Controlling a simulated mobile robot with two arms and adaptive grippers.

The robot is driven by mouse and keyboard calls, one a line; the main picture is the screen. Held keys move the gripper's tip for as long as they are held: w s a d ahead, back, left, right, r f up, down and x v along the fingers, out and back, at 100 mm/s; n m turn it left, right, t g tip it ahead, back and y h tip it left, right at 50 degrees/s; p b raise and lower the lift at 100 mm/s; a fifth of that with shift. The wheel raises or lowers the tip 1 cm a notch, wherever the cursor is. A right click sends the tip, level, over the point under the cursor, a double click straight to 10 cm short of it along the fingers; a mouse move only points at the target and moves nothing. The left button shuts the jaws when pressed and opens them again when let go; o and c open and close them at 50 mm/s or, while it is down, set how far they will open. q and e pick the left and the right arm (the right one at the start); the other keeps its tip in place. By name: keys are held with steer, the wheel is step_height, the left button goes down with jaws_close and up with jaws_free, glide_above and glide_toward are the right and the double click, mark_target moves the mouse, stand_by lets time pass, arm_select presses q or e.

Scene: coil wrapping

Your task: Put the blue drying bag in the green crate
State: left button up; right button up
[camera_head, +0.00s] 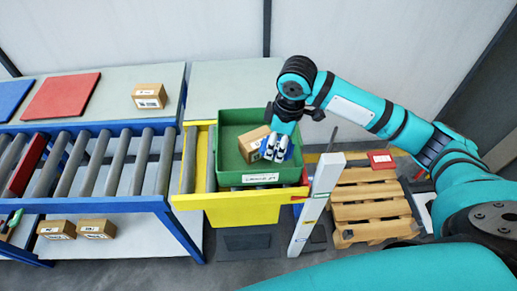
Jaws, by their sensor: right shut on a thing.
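The green crate (232,178) stands on the yellow end section of the conveyor, with a white label on its front wall. My right gripper (274,150) reaches down inside the crate from above and is shut on the blue drying bag (290,150). The bag is mostly hidden behind the fingers; only a bit of blue shows beside them. I cannot tell whether the bag touches the crate floor. My left gripper is not in view.
A brown carton (251,142) lies in the crate, close left of my right gripper. A white post (316,203) stands right of the crate, before a wooden pallet (368,212). The roller conveyor (100,165) runs left, with a table behind it.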

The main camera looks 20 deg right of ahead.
mark_target(277, 167)
steer(key=shift+w+d+f+n+p, duration=0.3)
steer(key=shift+w+d+n+p, duration=0.35)
steer(key=shift+n, duration=0.55)
steer(key=shift+w+d+f+n, duration=0.3)
steer(key=shift+f+n, duration=0.1)
steer(key=shift+n, duration=0.3)
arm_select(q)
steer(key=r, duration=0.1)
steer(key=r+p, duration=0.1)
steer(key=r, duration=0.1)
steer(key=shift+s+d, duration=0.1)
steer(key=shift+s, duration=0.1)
arm_select(e)
step_height(277, 167, down, 10)
steer(key=shift+d, duration=0.1)
steer(key=shift+f, duration=0.1)
steer(key=o, duration=0.9)
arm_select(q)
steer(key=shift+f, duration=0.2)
arm_select(e)
step_height(277, 167, up, 12)
steer(key=d, duration=0.1)
steer(key=shift+s+d, duration=0.15)
steer(key=shift+s, duration=0.05)
